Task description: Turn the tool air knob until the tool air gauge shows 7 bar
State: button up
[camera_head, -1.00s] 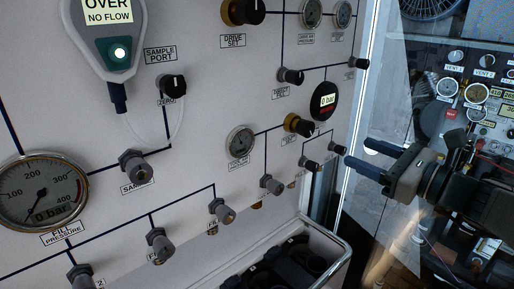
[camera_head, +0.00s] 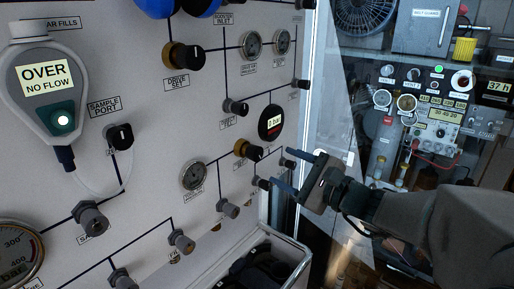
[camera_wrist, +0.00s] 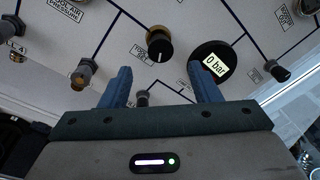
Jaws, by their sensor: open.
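The tool set knob (camera_head: 247,149), brass with a black cap, sits on the white panel; it is also in the wrist view (camera_wrist: 160,45), above the space between my fingertips. The small round dial (camera_head: 194,176) left of it is near a label that reads as air pressure in the wrist view; its needle is too small to read. A black round digital gauge (camera_head: 271,122) up and right of the knob shows 0 bar, also in the wrist view (camera_wrist: 215,64). My gripper (camera_head: 275,168) is open and empty, its blue fingers (camera_wrist: 160,70) apart from the knob.
Small valves (camera_head: 228,208) stick out below and around the knob. One valve (camera_wrist: 142,98) shows between my fingers in the wrist view. An open bin (camera_head: 262,262) stands below the panel. Glass and a second instrument board (camera_head: 420,110) are at the right.

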aim_at(258, 154)
jog(key=p+x, duration=0.1)
jog(key=x, duration=0.9)
jog(key=shift+f, duration=0.1)
jog(key=c, duration=1)
